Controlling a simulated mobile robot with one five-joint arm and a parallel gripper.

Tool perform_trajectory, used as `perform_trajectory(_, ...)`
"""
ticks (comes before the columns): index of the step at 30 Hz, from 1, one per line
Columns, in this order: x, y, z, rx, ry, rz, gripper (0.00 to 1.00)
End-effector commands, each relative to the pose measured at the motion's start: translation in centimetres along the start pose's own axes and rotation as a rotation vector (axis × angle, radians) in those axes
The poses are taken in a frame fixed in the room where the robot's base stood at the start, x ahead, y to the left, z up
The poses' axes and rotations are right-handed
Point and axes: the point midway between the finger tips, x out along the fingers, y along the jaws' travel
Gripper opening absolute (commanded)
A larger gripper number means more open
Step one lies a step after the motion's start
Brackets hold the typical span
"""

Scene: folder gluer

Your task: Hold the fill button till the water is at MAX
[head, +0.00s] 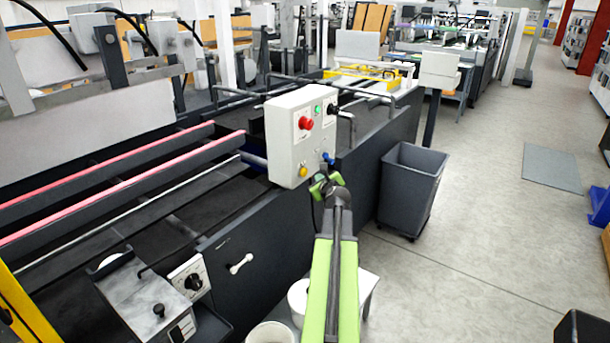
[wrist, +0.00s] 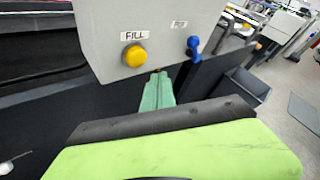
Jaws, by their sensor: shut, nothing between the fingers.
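The yellow fill button (head: 303,171) sits low on the front of a white control box (head: 288,150). In the wrist view, the yellow button (wrist: 134,57) is below a label reading FILL. My gripper (head: 326,184) is shut and empty. In the wrist view, its green fingertips (wrist: 159,76) show at the box's lower edge, below and right of the button. They look apart from the button; the exact depth gap is unclear. I cannot make out a water level or a MAX mark in either view.
A blue valve handle (wrist: 193,46) is right of the button, near the fingers. A red button (head: 306,123) and a green one (head: 318,109) are higher on the box. A grey bin (head: 412,190) stands right of the dark machine side; open floor lies beyond.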

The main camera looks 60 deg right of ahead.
Motion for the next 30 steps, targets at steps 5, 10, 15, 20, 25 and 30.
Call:
perform_trajectory(5,1.3,0.9,0.9,-0.001,0.000,0.001,0.00)
perform_trajectory(10,1.6,1.2,1.2,0.000,0.000,0.000,0.00)
perform_trajectory(15,1.6,1.2,1.2,0.000,0.000,0.000,0.00)
perform_trajectory(20,1.6,1.2,1.2,0.000,0.000,0.000,0.00)
perform_trajectory(25,1.6,1.2,1.2,0.000,0.000,0.001,0.00)
perform_trajectory(30,1.6,1.2,1.2,0.000,0.000,0.001,0.00)
